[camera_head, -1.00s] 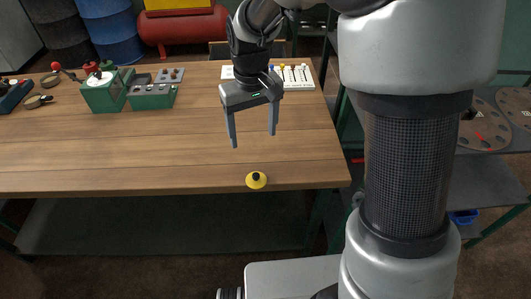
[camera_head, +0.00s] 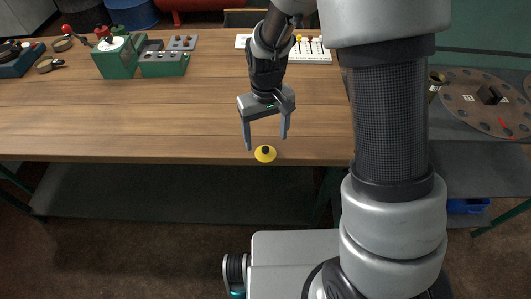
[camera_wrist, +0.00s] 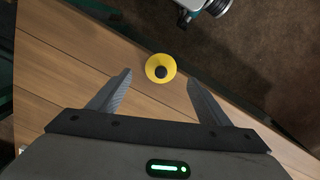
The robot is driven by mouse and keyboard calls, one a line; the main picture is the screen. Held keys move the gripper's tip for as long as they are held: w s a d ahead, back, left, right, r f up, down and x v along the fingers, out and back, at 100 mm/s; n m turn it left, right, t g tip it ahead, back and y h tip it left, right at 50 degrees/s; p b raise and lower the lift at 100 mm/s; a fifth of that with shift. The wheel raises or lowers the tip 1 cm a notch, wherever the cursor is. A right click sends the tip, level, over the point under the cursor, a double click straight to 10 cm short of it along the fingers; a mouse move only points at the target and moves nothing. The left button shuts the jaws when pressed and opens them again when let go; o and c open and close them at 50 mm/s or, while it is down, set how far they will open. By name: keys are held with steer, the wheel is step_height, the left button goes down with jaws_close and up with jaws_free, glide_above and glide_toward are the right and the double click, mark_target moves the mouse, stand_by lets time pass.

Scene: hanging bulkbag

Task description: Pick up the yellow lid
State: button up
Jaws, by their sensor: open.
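The yellow lid (camera_head: 265,154) is a small round disc with a black knob on top. It lies on the wooden table near its front edge. It also shows in the wrist view (camera_wrist: 151,67), just beyond the fingertips and between their lines. My gripper (camera_head: 267,145) is open and empty, pointing down above the table just behind the lid. In the wrist view its two fingers (camera_wrist: 160,77) are spread wide, with the lid apart from both.
The wooden table (camera_head: 120,120) is clear around the lid. Green boxes (camera_head: 118,58), small pans (camera_head: 50,64) and a white tray with several pegs (camera_head: 312,50) stand toward the back. A grey shelf with a brown disc (camera_head: 485,100) is at the right.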

mark_target(265, 148)
step_height(265, 148, down, 5)
steer(key=shift+a+f+b, duration=0.1)
steer(key=shift+b, duration=0.25)
steer(key=c, duration=1.1)
